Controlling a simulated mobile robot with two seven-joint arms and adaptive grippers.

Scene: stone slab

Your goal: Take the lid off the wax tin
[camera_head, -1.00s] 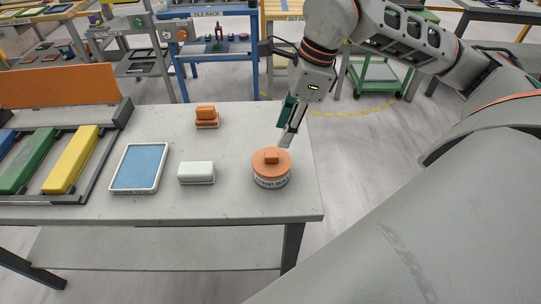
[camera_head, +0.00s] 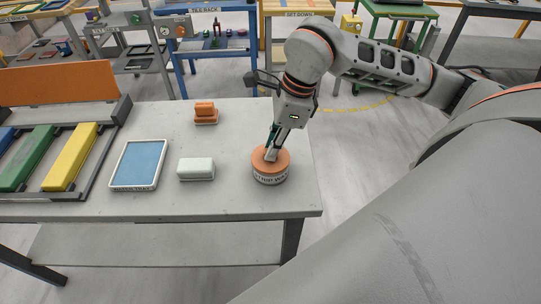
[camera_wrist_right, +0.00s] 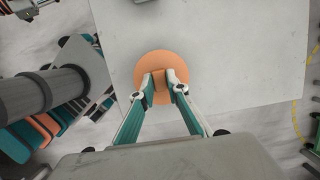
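The wax tin (camera_head: 270,179) is a round pale tin with dark lettering, upright near the right end of the stone-grey table. Its orange lid (camera_head: 283,160) sits on top and has a block-shaped knob (camera_wrist_right: 159,78). My right gripper (camera_head: 271,154) reaches down onto the lid from above. In the wrist view its fingertips (camera_wrist_right: 162,80) are on opposite sides of the knob, which fills the gap between them; they look shut on it. The lid is seated on the tin. My left gripper is not in view.
On the table (camera_head: 232,199) stand a pale lidded block (camera_head: 196,169), a blue-faced tray (camera_head: 138,165), an orange block (camera_head: 205,112) and a rack with coloured bars (camera_head: 68,158). The table's right edge is close to the tin. Free surface lies behind the tin.

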